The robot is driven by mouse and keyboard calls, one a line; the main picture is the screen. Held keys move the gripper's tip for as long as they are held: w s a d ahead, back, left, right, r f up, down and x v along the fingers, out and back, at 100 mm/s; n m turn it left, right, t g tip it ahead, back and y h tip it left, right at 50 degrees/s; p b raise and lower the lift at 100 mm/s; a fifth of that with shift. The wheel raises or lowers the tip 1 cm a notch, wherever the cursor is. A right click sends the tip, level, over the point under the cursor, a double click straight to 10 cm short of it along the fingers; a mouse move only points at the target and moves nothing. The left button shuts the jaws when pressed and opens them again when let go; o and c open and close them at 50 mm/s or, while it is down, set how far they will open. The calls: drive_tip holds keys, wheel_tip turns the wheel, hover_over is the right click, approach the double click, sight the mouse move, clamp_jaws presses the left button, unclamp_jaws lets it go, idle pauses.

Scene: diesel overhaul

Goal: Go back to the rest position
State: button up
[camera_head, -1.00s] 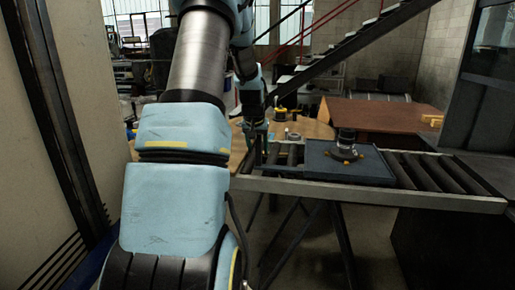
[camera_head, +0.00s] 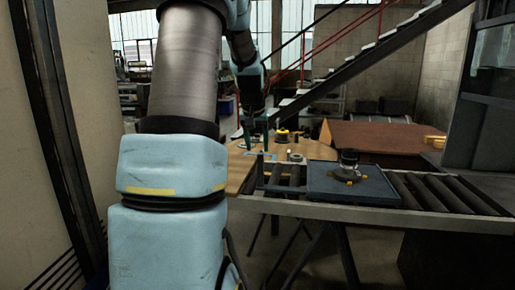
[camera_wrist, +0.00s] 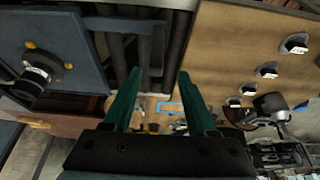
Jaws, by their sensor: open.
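My gripper (camera_wrist: 160,76) is open, its two green fingers apart with nothing between them. My arm's blue links fill the left of that view.
The blue-grey tray (camera_head: 330,184) sits on the roller conveyor (camera_head: 440,194), bearing a dark cylindrical part (camera_head: 349,160) with yellow knobs. A pale wall panel (camera_head: 85,105) stands at left; stairs (camera_head: 390,45) rise behind.

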drive_tip(key=s+f+g, duration=0.1)
drive_tip(key=s+f, duration=0.2)
drive_tip(key=s, duration=0.6)
drive_tip(key=s+f+g, duration=0.1)
drive_tip(key=s+f, duration=0.2)
drive_tip(key=s, duration=0.6)
drive_tip(key=s+f+g, duration=0.1)
drive_tip(key=s+f, duration=0.2)
drive_tip(key=s, duration=0.6)
drive_tip(key=shift+d+f, duration=0.2)
drive_tip(key=shift+f, duration=0.1)
